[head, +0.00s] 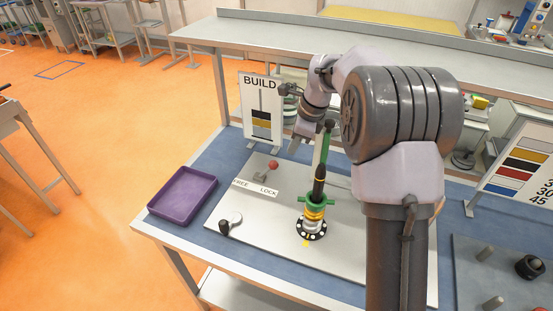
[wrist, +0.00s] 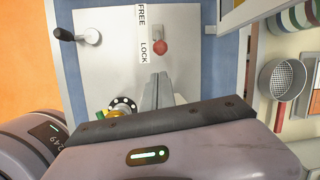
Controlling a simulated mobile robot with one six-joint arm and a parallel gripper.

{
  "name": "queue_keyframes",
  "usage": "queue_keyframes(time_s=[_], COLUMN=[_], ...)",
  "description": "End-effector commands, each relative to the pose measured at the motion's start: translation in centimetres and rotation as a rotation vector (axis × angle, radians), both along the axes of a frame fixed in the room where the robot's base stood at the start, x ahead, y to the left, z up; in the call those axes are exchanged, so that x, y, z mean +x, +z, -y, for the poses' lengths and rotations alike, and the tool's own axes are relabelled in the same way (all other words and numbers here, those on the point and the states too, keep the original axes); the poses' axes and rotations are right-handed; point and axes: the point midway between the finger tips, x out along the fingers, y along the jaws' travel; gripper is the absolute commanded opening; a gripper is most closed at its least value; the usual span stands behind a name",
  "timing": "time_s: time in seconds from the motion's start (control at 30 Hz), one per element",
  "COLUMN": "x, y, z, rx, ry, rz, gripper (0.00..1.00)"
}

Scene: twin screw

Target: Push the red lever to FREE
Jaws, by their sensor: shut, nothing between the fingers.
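The red lever (head: 273,165) has a round red knob and stands on the pale plate behind a white FREE/LOCK label (head: 253,187). Its knob leans toward the LOCK end in the head view. In the wrist view the red knob (wrist: 160,47) is beside the word LOCK, with FREE (wrist: 142,14) farther up. My gripper (head: 298,138) is above the plate, to the right of the lever in the head view. In the wrist view its fingers (wrist: 158,80) are shut and empty, pointing toward the knob with a visible gap.
A purple tray (head: 183,192) is left of the plate. A black-knobbed crank (head: 230,222) is at its front left. A stack with a green collar (head: 316,201) stands upright near my arm. A BUILD sign (head: 261,110) stands behind the lever.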

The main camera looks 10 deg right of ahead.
Motion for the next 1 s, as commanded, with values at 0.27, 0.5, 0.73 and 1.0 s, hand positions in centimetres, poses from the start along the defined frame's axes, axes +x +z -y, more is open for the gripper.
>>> queue_keyframes(time_s=[0.27,0.5,0.73,1.0], x=[0.6,0.8,1.7,2.5], y=[-0.8,-2.0,-6.7,-10.0], z=[0.3,0.1,-0.9,-1.7], rx=[0.012,0.011,0.012,0.011], ry=[-0.039,-0.037,-0.037,-0.037], rz=[-0.015,-0.017,-0.018,-0.015], gripper=[0.0,0.0,0.0,0.0])
